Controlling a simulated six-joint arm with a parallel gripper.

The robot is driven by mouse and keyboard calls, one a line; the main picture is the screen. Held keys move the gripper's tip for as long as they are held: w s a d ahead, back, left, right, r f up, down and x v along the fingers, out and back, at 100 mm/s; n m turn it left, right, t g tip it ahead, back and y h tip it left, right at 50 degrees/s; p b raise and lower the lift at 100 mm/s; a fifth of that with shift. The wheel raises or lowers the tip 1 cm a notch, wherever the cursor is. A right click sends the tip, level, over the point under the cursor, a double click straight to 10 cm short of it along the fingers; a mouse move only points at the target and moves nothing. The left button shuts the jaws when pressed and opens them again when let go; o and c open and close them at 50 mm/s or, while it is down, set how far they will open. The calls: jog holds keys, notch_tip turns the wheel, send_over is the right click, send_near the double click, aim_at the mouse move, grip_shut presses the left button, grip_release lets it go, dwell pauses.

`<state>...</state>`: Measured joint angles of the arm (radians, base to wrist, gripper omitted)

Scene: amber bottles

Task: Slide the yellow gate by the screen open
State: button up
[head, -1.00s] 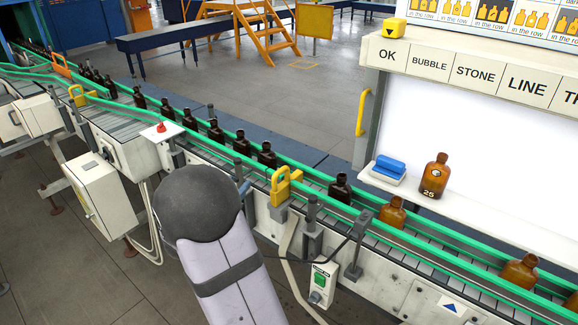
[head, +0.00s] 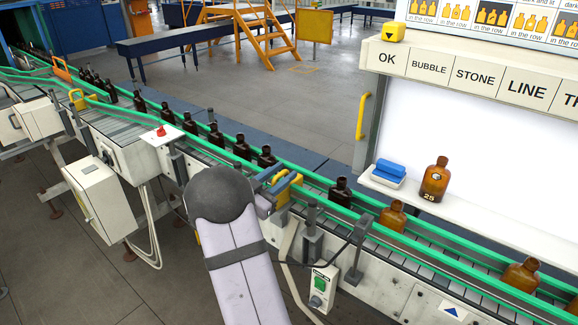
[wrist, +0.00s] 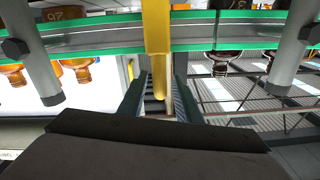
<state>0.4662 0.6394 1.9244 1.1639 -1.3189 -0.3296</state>
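The yellow gate (head: 291,190) by the screen stands at the near rail of the conveyor, partly hidden by my gripper. My gripper (head: 272,180) is at the gate's upper part in the head view. In the wrist view the gate's yellow bar (wrist: 157,45) runs down between the two fingers of my gripper (wrist: 159,105). The fingers are apart, one on each side of the bar, with a gap visible on both sides. The bright white screen (head: 470,140) stands behind the conveyor at right.
Dark bottles (head: 241,147) and amber bottles (head: 392,216) stand in a row on the belt between green rails (head: 320,178). Another yellow gate (head: 77,98) is farther left.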

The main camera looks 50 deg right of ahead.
aim_at(274, 179)
jog(key=shift+d+p, duration=0.5)
jog(key=shift+d, duration=1.25)
jog(key=shift+c, duration=0.3)
grip_shut()
jog(key=a, duration=0.6)
jog(key=shift+w+a+b, duration=0.1)
jog(key=shift+a+b, duration=0.2)
jog(key=shift+b, duration=0.1)
jog(key=shift+d+f, duration=0.1)
jog(key=shift+o, duration=0.3)
grip_release()
jog(key=shift+a, duration=0.2)
